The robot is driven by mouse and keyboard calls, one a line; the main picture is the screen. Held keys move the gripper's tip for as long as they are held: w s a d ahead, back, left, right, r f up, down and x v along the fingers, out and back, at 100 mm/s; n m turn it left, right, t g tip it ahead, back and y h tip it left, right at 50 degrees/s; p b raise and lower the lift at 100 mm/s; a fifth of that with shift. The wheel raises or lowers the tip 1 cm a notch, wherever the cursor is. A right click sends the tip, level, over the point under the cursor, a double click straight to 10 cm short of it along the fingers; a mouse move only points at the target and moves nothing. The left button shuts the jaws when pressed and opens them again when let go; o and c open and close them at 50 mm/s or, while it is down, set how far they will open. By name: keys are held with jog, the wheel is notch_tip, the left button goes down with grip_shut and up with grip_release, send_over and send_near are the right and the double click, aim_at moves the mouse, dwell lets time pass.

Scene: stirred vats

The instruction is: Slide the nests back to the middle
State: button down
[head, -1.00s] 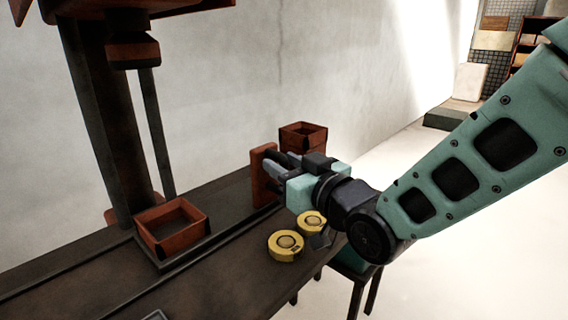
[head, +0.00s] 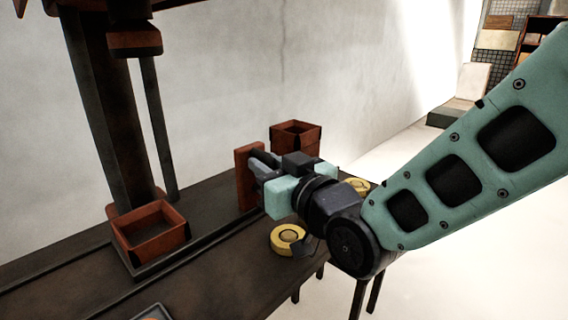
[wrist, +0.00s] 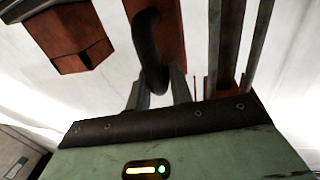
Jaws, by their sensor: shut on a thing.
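Two red-brown, open-topped square boxes look like the nests. The left nest (head: 150,230) sits in front of the dark column, on a dark plate over the bench rails, and looks empty. The right nest (head: 297,138) stands further back, beyond my gripper, and shows at the upper left in the wrist view (wrist: 72,38). Between them stands an upright red-brown plate (head: 246,178). It carries a dark curved handle (wrist: 148,50), seen in the wrist view. My gripper (head: 264,165) is shut on this handle; the fingertips are partly hidden.
A dark column (head: 108,110) with a hanging head (head: 135,40) rises behind the left nest. A yellow disc (head: 287,239) lies on the bench (head: 215,270) left of my arm, another (head: 357,186) behind it. A small grey tray (head: 152,314) lies at the bottom edge.

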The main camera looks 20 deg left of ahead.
jog(key=s+a+b, duration=0.2)
jog(key=s+a, duration=0.3)
jog(key=s, duration=0.7)
jog(key=shift+s, duration=0.25)
jog(key=c, duration=1.4)
grip_release()
jog(key=shift+c, duration=0.2)
jog(key=b+v, duration=0.5)
jog(key=v, duration=1.2)
jog(key=shift+s+d, duration=0.15)
